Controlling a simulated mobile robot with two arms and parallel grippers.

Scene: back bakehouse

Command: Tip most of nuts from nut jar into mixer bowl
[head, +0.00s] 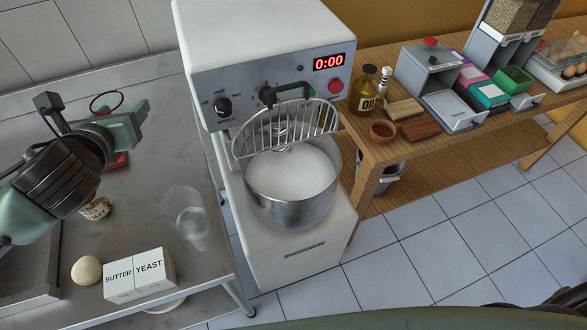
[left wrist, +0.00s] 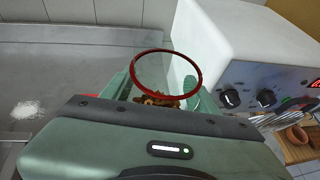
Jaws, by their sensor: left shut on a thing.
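The nut jar, clear glass with a red rim (head: 107,93), is in my left gripper (head: 128,122), over the steel counter left of the mixer. In the left wrist view the jar's round red rim (left wrist: 167,51) is open, and brown nuts (left wrist: 158,99) lie low inside. The jar looks roughly upright; its lower part is hidden by the gripper. The steel mixer bowl (head: 290,213) sits in the white mixer (head: 258,30), apart from the jar and to its right, with white powdery content. My right gripper is not in view.
A wire guard (head: 283,130) arches above the back of the bowl. On the counter are a clear container (head: 187,216), butter and yeast boxes (head: 138,277), a dough ball (head: 86,270) and a small labelled tub (head: 96,208). A wooden bench (head: 385,150) stands right.

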